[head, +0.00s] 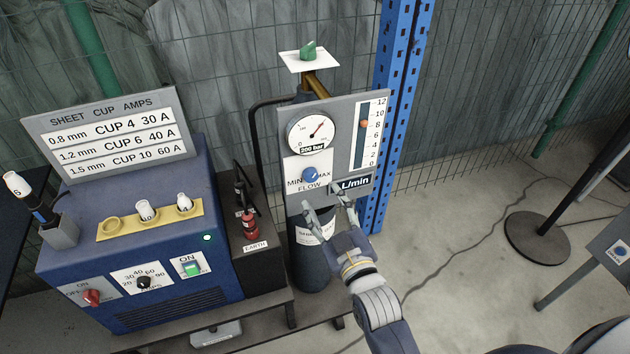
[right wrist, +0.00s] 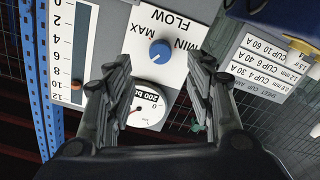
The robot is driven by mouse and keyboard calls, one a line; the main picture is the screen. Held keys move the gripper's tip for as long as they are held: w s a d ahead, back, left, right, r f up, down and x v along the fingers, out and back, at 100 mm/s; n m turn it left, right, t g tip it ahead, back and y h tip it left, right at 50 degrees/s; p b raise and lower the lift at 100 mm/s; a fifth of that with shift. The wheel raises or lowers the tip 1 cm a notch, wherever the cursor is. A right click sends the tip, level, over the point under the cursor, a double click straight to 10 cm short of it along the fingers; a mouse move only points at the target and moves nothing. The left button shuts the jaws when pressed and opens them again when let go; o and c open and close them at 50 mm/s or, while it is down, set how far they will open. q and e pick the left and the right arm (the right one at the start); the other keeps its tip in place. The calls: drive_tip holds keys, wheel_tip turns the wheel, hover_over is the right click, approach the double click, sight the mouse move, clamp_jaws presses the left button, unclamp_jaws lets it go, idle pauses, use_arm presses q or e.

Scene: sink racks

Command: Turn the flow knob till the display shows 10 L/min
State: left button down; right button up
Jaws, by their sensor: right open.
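The blue flow knob (head: 310,175) sits on a white plate marked MIN, MAX and FLOW. In the right wrist view the knob (right wrist: 160,50) shows upside down between the fingers. The L/min scale (head: 358,145) runs from 0 to 12 at the panel's right. Its orange ball (head: 364,124) is between 8 and 10; the exact value is hard to read. The ball also shows in the right wrist view (right wrist: 77,85). My right gripper (head: 325,198) is open and empty, just in front of and below the knob; contact is not visible. My left gripper is out of view.
A round 200 bar gauge (head: 311,131) sits above the knob, and a green valve (head: 308,50) tops the cylinder. A blue welder (head: 150,235) with cups stands left. A blue post (head: 400,90) and mesh fence are behind. A black stand base (head: 537,237) is right.

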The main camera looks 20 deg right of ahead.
sight(312, 179)
drive_tip(key=w+p, duration=0.1)
drive_tip(key=w, duration=0.6)
drive_tip(key=shift+w+a, duration=0.1)
drive_tip(key=shift+w, duration=0.1)
drive_tip(key=c, duration=1.1)
drive_tip(key=shift+o, duration=0.2)
